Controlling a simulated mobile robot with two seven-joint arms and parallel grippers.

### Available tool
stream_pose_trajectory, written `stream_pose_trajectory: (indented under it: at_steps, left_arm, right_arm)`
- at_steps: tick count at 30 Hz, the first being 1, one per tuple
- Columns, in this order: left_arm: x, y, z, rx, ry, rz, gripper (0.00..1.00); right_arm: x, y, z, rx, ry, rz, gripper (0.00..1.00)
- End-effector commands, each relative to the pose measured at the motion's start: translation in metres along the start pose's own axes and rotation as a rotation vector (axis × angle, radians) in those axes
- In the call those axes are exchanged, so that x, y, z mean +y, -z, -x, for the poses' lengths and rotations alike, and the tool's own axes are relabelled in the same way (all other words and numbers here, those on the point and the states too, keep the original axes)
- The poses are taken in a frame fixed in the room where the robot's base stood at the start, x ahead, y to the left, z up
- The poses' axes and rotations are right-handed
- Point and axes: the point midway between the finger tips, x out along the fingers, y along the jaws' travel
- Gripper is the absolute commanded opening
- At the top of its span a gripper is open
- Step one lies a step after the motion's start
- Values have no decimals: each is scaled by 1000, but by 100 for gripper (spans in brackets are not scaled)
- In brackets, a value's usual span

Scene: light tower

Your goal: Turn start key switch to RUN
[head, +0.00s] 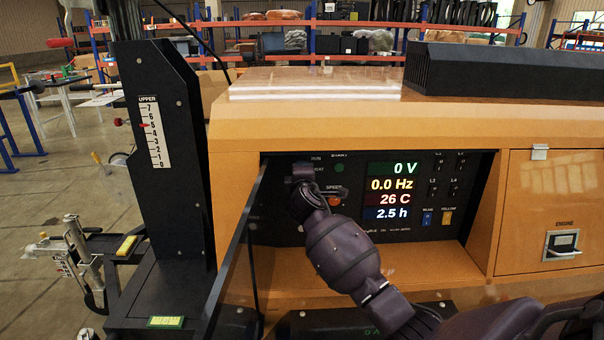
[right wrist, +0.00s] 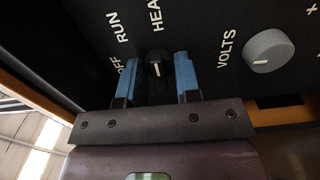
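The start key switch is a small black knob (right wrist: 158,64) with a white mark, in the right wrist view. OFF, RUN and a partly cut label, HEA, are printed around it. The mark runs nearly upright in that view; I cannot tell surely which label it points at. My right gripper (right wrist: 156,60) is open, its two blue fingers on either side of the knob, with a visible gap on each side. In the head view my right gripper (head: 302,174) is at the upper left of the control panel (head: 460,220) and hides the switch. My left gripper is not in view.
A grey VOLTS knob (right wrist: 268,51) sits right of the switch. The lit display (head: 393,190) reads 0 V, 0.0 Hz, 26 C and 2.5 h. An open panel door (head: 236,262) stands left of the recess. The black mast (head: 160,150) rises beyond it.

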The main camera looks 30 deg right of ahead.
Motion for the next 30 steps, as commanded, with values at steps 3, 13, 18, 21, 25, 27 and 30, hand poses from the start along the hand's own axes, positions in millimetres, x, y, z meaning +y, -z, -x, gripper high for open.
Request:
stream_pose_trajectory:
  at_steps: [3,13,18,21,25,27,30]
  left_arm:
    - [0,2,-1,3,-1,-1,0]
    - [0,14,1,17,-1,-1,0]
    - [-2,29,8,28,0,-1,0]
    - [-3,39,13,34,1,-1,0]
    - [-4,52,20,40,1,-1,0]
    - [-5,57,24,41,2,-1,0]
    - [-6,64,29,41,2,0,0]
  right_arm:
    - [0,0,0,0,0,0,9]
    - [3,-1,0,-1,-1,50,7]
    - [5,0,0,-1,-1,147,7]
    - [5,0,0,0,0,226,7]
    - [4,-1,0,-1,1,339,7]
    - [4,0,0,0,1,400,7]
    - [4,0,0,0,1,482,7]
